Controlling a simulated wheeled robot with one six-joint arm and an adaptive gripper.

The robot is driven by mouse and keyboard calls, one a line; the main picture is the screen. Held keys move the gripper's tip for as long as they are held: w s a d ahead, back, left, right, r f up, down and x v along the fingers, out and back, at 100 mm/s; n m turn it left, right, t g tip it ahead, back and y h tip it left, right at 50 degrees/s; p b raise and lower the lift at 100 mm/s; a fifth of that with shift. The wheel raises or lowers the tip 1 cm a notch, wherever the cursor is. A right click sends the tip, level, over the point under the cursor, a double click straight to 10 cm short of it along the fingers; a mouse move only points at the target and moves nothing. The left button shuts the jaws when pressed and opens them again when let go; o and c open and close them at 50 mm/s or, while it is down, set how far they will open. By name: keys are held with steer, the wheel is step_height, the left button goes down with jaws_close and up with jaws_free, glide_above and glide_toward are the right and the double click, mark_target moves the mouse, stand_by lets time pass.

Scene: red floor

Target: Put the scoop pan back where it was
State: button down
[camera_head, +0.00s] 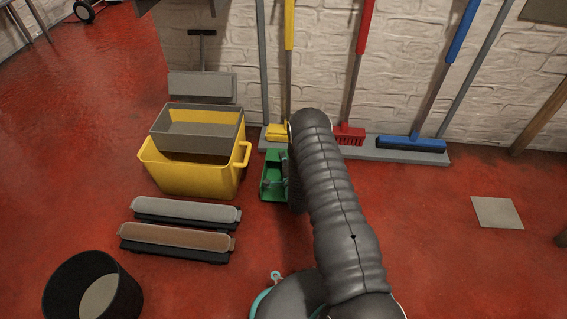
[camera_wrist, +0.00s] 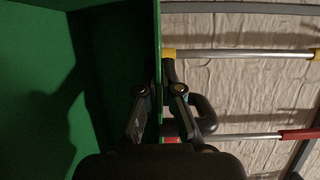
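The green scoop pan (camera_head: 273,180) is near the wall, right of the yellow bucket, partly hidden by my arm in the head view. I cannot tell for sure whether it touches the floor. In the wrist view the scoop pan (camera_wrist: 110,60) fills the left side, with its thin side wall upright near the middle. My gripper (camera_wrist: 159,88) has one finger on each side of that wall and looks shut on it. In the head view the gripper is mostly hidden behind my arm.
A yellow bucket (camera_head: 195,180) with a grey insert (camera_head: 197,142) stands to the left. Brooms with yellow (camera_head: 277,131), red (camera_head: 350,136) and blue (camera_head: 411,143) heads lean on the wall over a grey ledge (camera_head: 385,154). A black bin (camera_head: 62,290) stands front left. Floor at right is mostly clear.

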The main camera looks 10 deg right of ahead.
mark_target(272, 167)
steer(key=shift+f, duration=1.1)
steer(key=shift+f, duration=0.15)
steer(key=c, duration=1.3)
jaws_free()
